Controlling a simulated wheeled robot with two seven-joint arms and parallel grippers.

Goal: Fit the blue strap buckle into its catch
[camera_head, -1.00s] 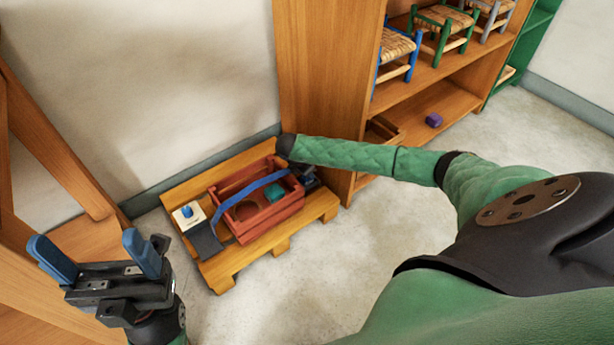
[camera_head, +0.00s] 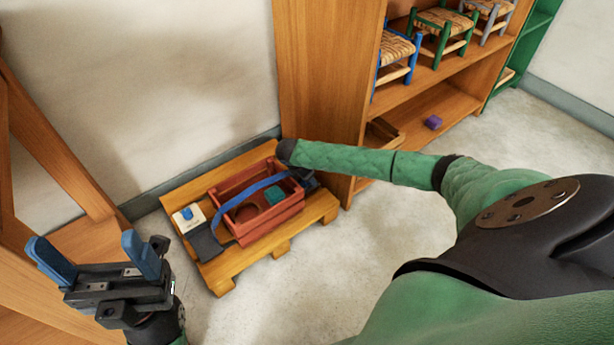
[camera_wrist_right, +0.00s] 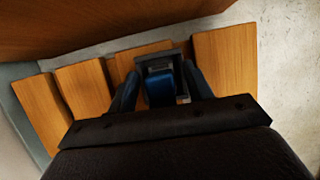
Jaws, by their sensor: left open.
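A blue strap (camera_head: 250,190) runs slantwise over a red crate (camera_head: 262,227) on a wooden pallet (camera_head: 225,278). Its far right end disappears by my right gripper (camera_head: 307,181), which is small and dark at the crate's right end. In the right wrist view, my right gripper (camera_wrist_right: 161,75) has its blue fingers on either side of a blue buckle (camera_wrist_right: 160,88) and a dark square catch (camera_wrist_right: 158,62). The buckle appears at the catch's opening; how deep it sits is unclear, and finger contact is hard to judge. My left gripper (camera_head: 95,258) is open and empty, left of the pallet.
A white block with a blue top (camera_head: 188,218) and a dark grey flap (camera_head: 206,245) sit at the pallet's left. A teal piece (camera_head: 274,195) lies in the crate. A wooden shelf (camera_head: 325,75) with small stools stands behind right. The floor in front is clear.

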